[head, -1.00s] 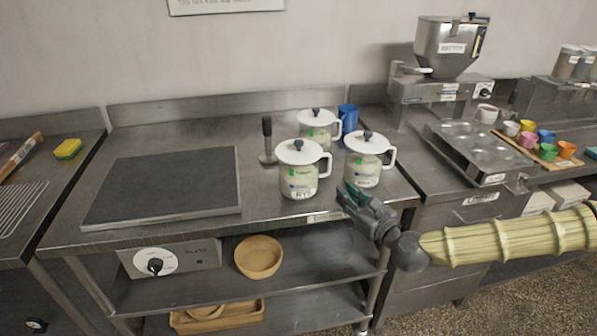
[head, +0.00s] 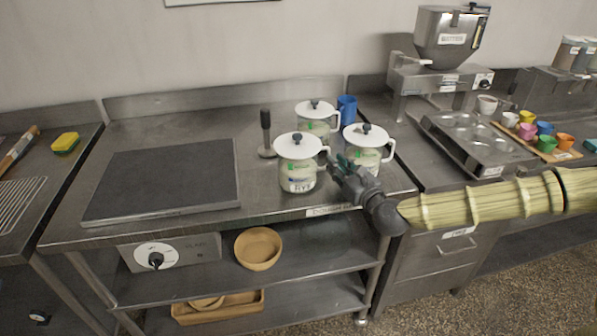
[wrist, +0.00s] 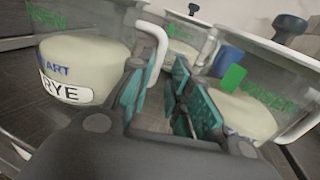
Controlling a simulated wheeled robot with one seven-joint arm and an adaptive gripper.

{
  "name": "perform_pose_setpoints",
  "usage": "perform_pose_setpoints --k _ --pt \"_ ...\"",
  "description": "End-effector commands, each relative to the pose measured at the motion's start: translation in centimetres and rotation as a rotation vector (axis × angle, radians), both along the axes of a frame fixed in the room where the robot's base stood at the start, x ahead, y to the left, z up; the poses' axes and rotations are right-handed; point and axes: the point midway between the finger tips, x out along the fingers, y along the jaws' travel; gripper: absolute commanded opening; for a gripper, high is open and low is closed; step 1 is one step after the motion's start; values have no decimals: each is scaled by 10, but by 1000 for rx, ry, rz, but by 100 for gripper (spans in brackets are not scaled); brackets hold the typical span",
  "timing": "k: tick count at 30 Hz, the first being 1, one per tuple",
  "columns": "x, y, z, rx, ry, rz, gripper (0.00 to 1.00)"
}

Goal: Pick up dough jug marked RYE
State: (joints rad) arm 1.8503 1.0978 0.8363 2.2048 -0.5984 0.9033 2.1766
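The jug marked RYE (head: 298,172) stands upright on the steel counter, with a white lid and a dark knob. In the wrist view the RYE jug (wrist: 75,65) fills the left side, its white handle (wrist: 160,45) pointing toward my gripper. My gripper (head: 343,166) is just right of this jug at handle height. In the wrist view my gripper (wrist: 163,88) has its teal-padded fingers apart. The handle appears in line with the gap, close to the left finger; contact is unclear. The handle's lower part is partly hidden.
A similar jug (head: 366,158) stands close right of my gripper, partly hidden by it. A third jug (head: 316,122) and a blue cup (head: 347,110) stand behind. A dark upright handle (head: 266,130) and a flat hotplate (head: 165,185) are to the left.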

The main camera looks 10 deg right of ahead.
Motion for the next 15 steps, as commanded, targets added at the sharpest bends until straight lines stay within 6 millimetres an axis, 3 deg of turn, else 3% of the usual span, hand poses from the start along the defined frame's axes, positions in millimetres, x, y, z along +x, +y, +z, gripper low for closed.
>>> perform_pose_setpoints --k 9,15 --pt "33 14 6 -3 -1 2 20" --pt "41 16 4 -1 0 1 20"
